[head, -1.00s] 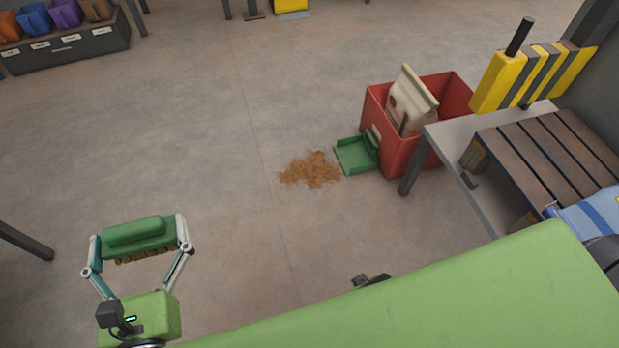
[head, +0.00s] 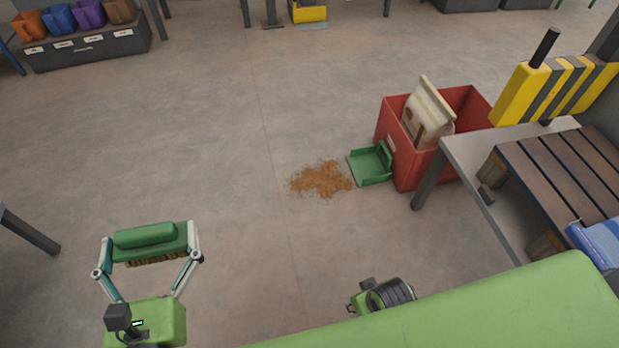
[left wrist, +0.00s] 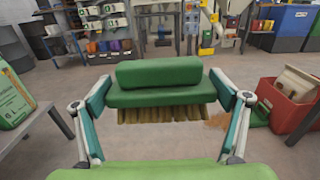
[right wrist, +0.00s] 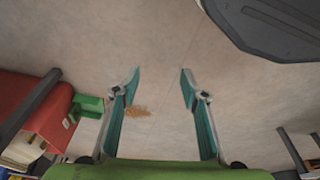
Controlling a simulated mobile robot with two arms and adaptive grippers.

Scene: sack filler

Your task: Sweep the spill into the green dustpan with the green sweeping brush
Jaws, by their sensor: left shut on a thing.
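My left gripper (head: 150,246) is shut on the green sweeping brush (head: 146,236), holding it by its two ends above the floor, bristles down. The brush also fills the middle of the left wrist view (left wrist: 159,84). The brown spill (head: 321,179) lies in a loose patch on the floor, ahead and to the right of the brush. The green dustpan (head: 369,165) lies on the floor just right of the spill, against the red bin. In the right wrist view my right gripper (right wrist: 158,88) is open and empty, with the spill (right wrist: 137,112) and dustpan (right wrist: 88,104) beyond it.
A red bin (head: 394,157) with a paper sack (head: 428,113) stands behind the dustpan. A grey table (head: 465,150) with a slatted pallet is at right, its leg near the bin. A rack of coloured scoops (head: 88,45) stands far left. The floor left of the spill is clear.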

